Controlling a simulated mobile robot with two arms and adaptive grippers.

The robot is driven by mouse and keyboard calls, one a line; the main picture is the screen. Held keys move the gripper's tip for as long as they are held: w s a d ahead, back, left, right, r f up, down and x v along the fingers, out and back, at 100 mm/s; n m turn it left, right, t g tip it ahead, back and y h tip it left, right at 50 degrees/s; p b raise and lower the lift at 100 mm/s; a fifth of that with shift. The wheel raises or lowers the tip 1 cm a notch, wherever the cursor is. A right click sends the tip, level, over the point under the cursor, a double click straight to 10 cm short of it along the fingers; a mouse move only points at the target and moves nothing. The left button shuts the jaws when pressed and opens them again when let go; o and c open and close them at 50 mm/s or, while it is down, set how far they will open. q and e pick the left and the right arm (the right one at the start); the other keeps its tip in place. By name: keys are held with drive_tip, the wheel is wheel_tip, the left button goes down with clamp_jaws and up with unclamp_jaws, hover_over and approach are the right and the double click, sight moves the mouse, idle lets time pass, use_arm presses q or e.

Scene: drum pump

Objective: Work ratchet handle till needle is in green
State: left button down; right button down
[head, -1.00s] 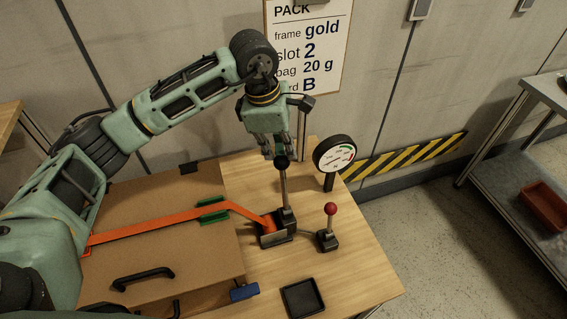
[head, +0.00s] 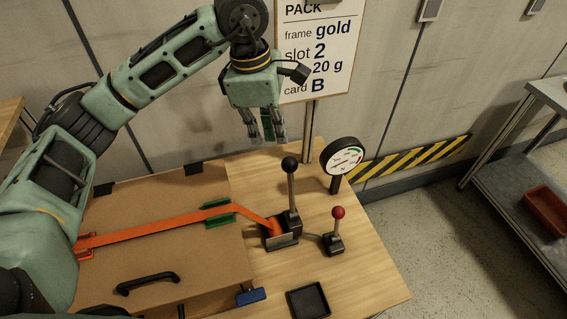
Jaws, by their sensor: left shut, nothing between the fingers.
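The ratchet handle (head: 292,188) is a thin metal lever with a black ball knob, standing nearly upright on a dark base (head: 281,235). An orange strap (head: 160,230) runs from that base leftward over a brown box. The round gauge (head: 343,157) stands on a black post behind it, with a white face and a green and a red mark; I cannot make out the needle. My left gripper (head: 267,138) points down, above and left of the knob, clear of it, shut and empty. My right gripper is not in view.
A small lever with a red knob (head: 338,213) stands right of the ratchet. A black tray (head: 308,301) lies at the table's front. The brown box (head: 150,265) fills the left. A sign (head: 318,45) hangs behind. The table (head: 365,255) is bare at right.

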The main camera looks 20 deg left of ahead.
use_arm(q)
drive_tip(key=r, duration=0.1)
drive_tip(key=d+r, duration=0.2)
drive_tip(key=r, duration=0.1)
drive_tip(key=shift+d, duration=0.2)
idle(0.3)
